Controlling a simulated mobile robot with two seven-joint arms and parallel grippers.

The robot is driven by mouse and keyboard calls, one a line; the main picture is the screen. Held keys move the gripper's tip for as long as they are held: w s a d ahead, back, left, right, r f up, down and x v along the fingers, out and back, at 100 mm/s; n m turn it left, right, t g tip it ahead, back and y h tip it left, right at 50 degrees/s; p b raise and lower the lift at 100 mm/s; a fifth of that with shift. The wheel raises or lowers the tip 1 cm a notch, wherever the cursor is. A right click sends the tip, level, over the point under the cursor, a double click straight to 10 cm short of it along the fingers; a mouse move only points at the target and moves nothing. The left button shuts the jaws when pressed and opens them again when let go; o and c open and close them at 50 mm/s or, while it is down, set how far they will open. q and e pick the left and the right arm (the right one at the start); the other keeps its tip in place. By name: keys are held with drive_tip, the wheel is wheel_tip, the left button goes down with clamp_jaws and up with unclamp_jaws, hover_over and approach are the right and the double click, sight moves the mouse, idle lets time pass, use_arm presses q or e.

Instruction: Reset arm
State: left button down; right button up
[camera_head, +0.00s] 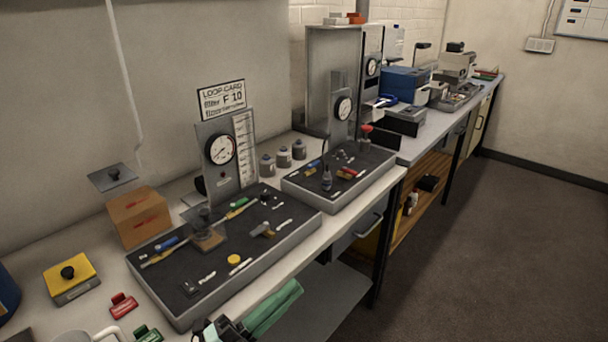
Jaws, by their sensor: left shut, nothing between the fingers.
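My left gripper (225,328) shows in part at the bottom edge of the head view, in front of the bench's front edge. It is shut with nothing between its fingers, and most of its arm is out of the picture. My right gripper is not in view. A dark-topped tray (180,304) with small tools lies on the bench just beyond my left gripper. A gauge panel (213,160) with a round dial stands upright at the back of this tray.
Green cloth or gloves (274,311) hang at the bench front beside my left gripper. A red clip (123,305), a yellow-topped block (70,277) and a cardboard box (138,218) sit to the left. A second tool tray (340,184) lies farther back. Open floor (480,240) is at right.

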use_arm(q)
drive_tip(key=w+a+f+n+t+y, duration=0.1)
drive_tip(key=a+f+n+y, duration=0.25)
drive_tip(key=f+n, duration=0.25)
drive_tip(key=a+f+n+t+y, duration=0.2)
drive_tip(key=a+f+n+y, duration=0.1)
drive_tip(key=f+n+y, duration=0.25)
drive_tip(key=s+a+f+n+g+y, duration=0.3)
drive_tip(key=s+f, duration=0.4)
drive_tip(key=f, duration=0.4)
drive_tip(key=s+a+f+n+g+y, duration=0.3)
drive_tip(key=s+f+n, duration=0.4)
drive_tip(key=f, duration=0.3)
drive_tip(key=shift+s+a+f+n+g, duration=0.25)
drive_tip(key=shift+a+f+n+g, duration=0.15)
drive_tip(key=shift+a+g, duration=0.45)
drive_tip(key=shift+d, duration=0.1)
